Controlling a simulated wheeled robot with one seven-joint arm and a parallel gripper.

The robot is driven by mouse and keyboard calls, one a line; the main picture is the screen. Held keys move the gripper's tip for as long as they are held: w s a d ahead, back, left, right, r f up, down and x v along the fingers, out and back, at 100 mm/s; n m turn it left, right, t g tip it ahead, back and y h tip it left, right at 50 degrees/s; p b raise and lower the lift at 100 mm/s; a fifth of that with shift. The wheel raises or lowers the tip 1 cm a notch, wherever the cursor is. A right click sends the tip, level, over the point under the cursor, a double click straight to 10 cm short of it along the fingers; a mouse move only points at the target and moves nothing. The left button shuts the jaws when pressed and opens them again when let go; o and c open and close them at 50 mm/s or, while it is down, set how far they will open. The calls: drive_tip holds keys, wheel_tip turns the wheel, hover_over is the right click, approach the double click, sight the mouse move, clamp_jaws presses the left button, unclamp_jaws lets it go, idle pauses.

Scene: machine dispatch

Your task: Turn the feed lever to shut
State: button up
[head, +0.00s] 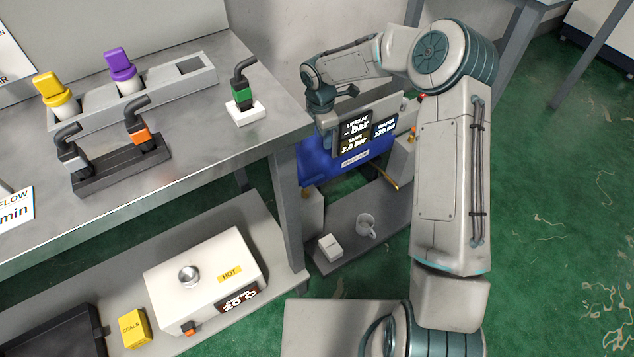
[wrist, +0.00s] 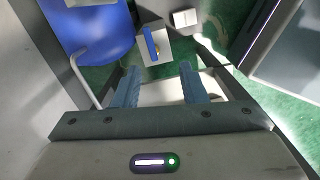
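In the wrist view, a slim blue bar (wrist: 151,43), which looks like the feed lever, stands against a pale block (wrist: 153,38) beside the blue tank (wrist: 98,30). A small brass-coloured part shows at its lower end. My gripper (wrist: 160,88) is open, with its two fingers apart and nothing between them. The bar lies beyond the fingertips, apart from them. In the head view, my gripper (head: 326,118) is at the left edge of the display panel (head: 366,126), above the blue tank (head: 335,163). The blue bar cannot be made out there.
The metal bench (head: 205,165) stands left of my gripper, holding a green-banded handle (head: 243,92) near its edge. A mug (head: 366,225) and a white box (head: 330,247) sit on the low shelf. A hot plate (head: 205,272) stands under the bench. Green floor is clear at right.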

drive_tip(key=n+b, duration=0.2)
hover_over(317, 177)
wheel_tip(317, 177, down, 7)
drive_tip(key=shift+y, duration=0.4)
wheel_tip(317, 177, down, 14)
drive_tip(key=b, duration=0.3)
drive_tip(key=shift+s, duration=0.1)
clamp_jaws()
